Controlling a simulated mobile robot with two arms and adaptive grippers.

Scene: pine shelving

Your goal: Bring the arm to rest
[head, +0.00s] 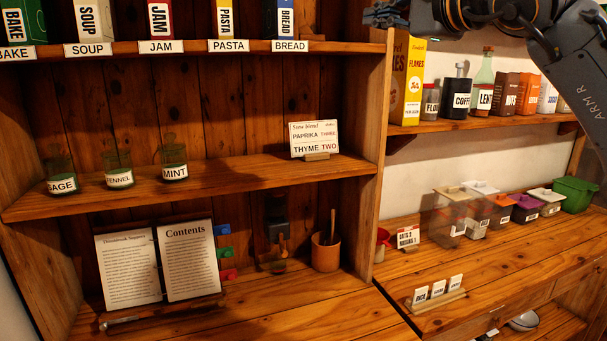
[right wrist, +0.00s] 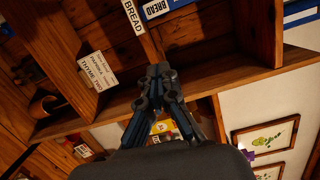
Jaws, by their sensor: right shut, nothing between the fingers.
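My right arm (head: 570,70) comes in at the top right of the head view. Its gripper (head: 380,14) is at the top edge, in front of the upright post between the two shelf units. In the right wrist view the gripper (right wrist: 158,72) has its fingers together with nothing between them, and it appears apart from the shelves. My left gripper is in neither view.
The upper shelf (head: 200,49) bears labelled boxes. The middle shelf (head: 240,178) has jars and a recipe card (head: 314,138). An open book (head: 160,265) stands below. The right shelf (head: 480,123) holds bottles and packets close under my arm. The lower right counter bears lidded bins.

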